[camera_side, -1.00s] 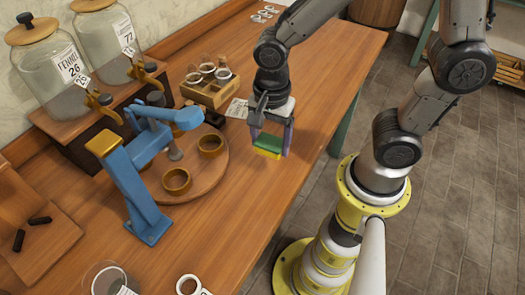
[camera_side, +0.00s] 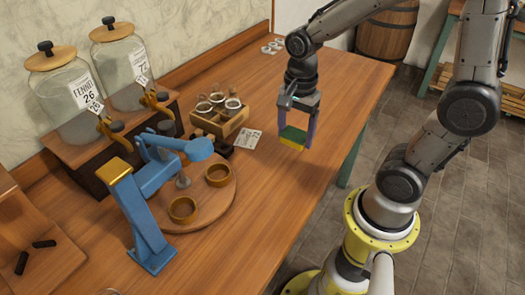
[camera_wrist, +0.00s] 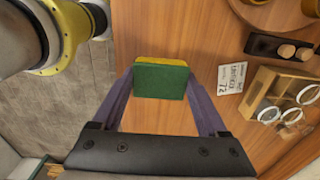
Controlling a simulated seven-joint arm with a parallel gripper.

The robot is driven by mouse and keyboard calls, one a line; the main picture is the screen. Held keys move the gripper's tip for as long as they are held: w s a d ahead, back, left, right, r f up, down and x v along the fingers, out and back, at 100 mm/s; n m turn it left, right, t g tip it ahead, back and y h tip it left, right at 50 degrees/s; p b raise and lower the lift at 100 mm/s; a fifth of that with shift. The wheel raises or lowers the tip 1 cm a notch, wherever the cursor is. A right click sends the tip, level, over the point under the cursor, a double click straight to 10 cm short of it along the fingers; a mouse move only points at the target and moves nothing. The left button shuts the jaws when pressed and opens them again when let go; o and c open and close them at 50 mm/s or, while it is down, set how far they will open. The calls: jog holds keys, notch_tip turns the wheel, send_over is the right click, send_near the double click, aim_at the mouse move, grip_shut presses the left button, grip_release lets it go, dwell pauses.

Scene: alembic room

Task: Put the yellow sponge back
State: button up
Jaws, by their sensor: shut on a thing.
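The yellow sponge (camera_side: 291,142), with a green top layer, is held between the two purple fingers of my gripper (camera_side: 296,132). In the side view it hangs over the bare wood to the right of the printed card, seemingly a little above the table. In the wrist view the sponge (camera_wrist: 160,80) shows mostly its green face, with a yellow strip along the far edge. The fingers of my gripper (camera_wrist: 161,88) press on its left and right sides.
A wooden rack (camera_side: 232,126) with several jars and a printed card (camera_side: 247,139) lie left of my gripper. A dark block with two corks (camera_wrist: 280,47) is nearby. A blue press (camera_side: 135,210) stands by a round board (camera_side: 214,199). The right tabletop is clear.

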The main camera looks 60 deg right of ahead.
jog(key=w+f, duration=0.3)
jog(key=w, duration=0.2)
send_over(262, 158)
jog(key=f, duration=0.4)
jog(key=shift+s+f, duration=0.15)
jog(key=shift+s, duration=0.25)
jog(key=shift+w+f, duration=0.1)
jog(key=shift+f, duration=0.1)
jog(key=shift+w+f, duration=0.15)
jog(key=shift+f, duration=0.75)
jog(key=shift+w+f, duration=0.1)
jog(key=shift+f, duration=0.75)
jog(key=shift+f, duration=0.1)
jog(key=o, duration=1.3)
jog(key=shift+o, duration=0.2)
